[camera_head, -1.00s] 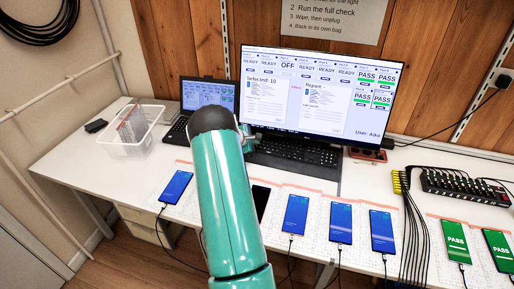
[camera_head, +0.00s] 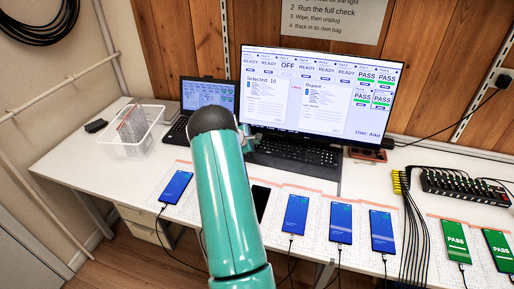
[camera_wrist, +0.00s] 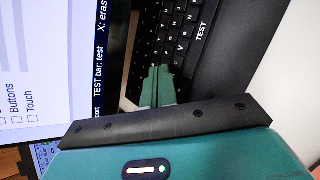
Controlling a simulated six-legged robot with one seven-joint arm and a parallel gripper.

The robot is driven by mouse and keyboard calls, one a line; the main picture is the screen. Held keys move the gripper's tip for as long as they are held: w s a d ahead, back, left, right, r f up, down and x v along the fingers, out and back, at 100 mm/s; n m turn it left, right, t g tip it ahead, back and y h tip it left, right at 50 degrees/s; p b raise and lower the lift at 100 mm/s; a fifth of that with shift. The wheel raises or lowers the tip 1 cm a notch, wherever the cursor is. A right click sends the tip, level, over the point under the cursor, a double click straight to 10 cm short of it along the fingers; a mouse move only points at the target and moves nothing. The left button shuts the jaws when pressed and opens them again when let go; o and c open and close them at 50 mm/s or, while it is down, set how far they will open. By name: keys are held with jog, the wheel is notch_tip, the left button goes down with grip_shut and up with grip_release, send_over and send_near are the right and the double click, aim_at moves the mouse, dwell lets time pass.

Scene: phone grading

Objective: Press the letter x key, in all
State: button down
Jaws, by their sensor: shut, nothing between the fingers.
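The black keyboard (camera_head: 300,156) lies in front of the large monitor (camera_head: 318,92) in the head view. In the wrist view the keyboard (camera_wrist: 205,58) runs along the upper middle, with a long bar key marked TEST at its right side and small lettered keys beside it. My gripper (camera_wrist: 158,72) is shut and empty, its green fingertips over the lettered keys. I cannot tell whether the tips touch a key. The x key cannot be made out; the fingers cover part of the keys. The screen (camera_wrist: 45,75) carries the words "TEST bar: test" and "X: eras", cut off.
A laptop (camera_head: 208,97) and a clear bin (camera_head: 133,133) stand at the left. Several phones, such as a blue-screened one (camera_head: 296,214), lie along the table's front edge with cables. A black hub (camera_head: 465,185) sits at the right. My arm hides part of the table's middle.

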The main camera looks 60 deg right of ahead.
jog(key=shift+f, duration=0.4)
jog(key=shift+f, duration=0.35)
dwell(0.5)
jog(key=shift+r, duration=0.8)
jog(key=shift+a+r, duration=0.15)
jog(key=shift+r, duration=1.1)
jog(key=shift+a+r, duration=0.15)
jog(key=shift+r, duration=1.1)
